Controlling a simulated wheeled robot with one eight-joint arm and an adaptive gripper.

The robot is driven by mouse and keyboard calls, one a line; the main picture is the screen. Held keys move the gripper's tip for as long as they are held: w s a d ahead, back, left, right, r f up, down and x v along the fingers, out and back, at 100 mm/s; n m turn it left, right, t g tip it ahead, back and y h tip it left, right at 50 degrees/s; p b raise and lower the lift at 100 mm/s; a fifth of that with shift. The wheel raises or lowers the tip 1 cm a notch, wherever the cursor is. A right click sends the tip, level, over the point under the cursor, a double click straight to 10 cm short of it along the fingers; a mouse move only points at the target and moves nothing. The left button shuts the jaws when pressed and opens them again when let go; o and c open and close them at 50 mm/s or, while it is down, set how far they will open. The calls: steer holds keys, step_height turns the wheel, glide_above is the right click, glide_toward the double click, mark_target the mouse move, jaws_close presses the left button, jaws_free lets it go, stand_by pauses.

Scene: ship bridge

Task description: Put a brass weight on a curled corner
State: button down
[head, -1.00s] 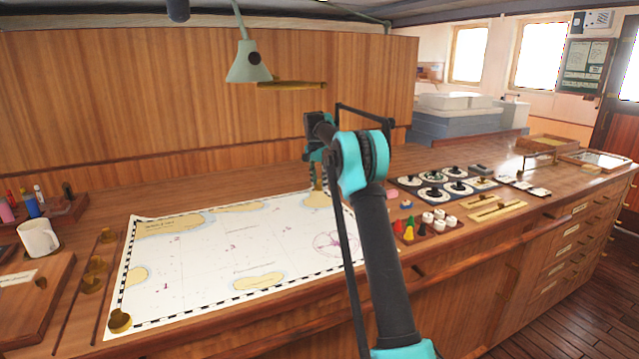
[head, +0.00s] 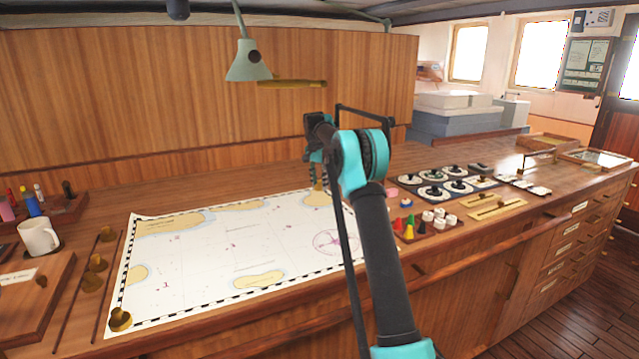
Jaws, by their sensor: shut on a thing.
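A white sea chart (head: 205,262) with tan land shapes lies on the wooden chart table. My gripper (head: 317,170) is over the chart's far right corner, shut on a brass weight (head: 318,186). The weight is low at that corner; I cannot tell whether it touches the paper. Another brass weight (head: 120,319) sits on the chart's near left corner. My arm hides the chart's right edge and near right corner.
A white mug (head: 38,237) and a wooden board (head: 35,300) are at the left. Several dials (head: 433,190), coloured pegs (head: 409,228) and white pieces (head: 440,217) lie right of my arm. A green lamp (head: 247,62) hangs above the table's back.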

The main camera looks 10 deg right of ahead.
steer(key=c, duration=0.9)
jaws_free()
steer(key=shift+r, duration=0.1)
